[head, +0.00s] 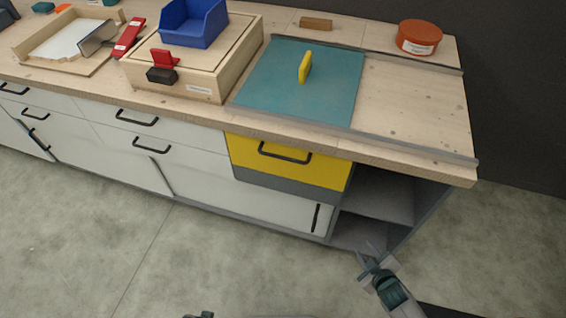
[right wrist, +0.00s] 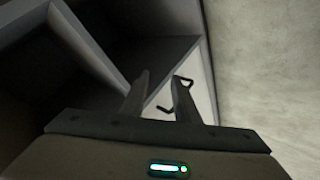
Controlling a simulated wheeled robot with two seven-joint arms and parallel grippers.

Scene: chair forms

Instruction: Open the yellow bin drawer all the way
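The yellow bin drawer (head: 245,158) is at the right part of the cabinet, under the worktop, with a black bar handle (head: 285,153) across its front. Its front looks flush with the cabinet, so it appears shut. My right gripper (head: 373,253) is low in front of the open shelves, below and to the right of the drawer, touching nothing that I can see. In the right wrist view its two fingers (right wrist: 160,92) stand apart with nothing between them. A small dark piece at the bottom edge of the head view may be my left gripper; its fingers do not show clearly.
Open grey shelves (head: 378,200) are right of the drawer. White drawers and doors (head: 110,150) run left. On the worktop (head: 415,105) are a teal panel with a yellow handle, a wooden box, a blue bin (head: 194,22) and an orange tub (head: 419,37). The floor in front is clear.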

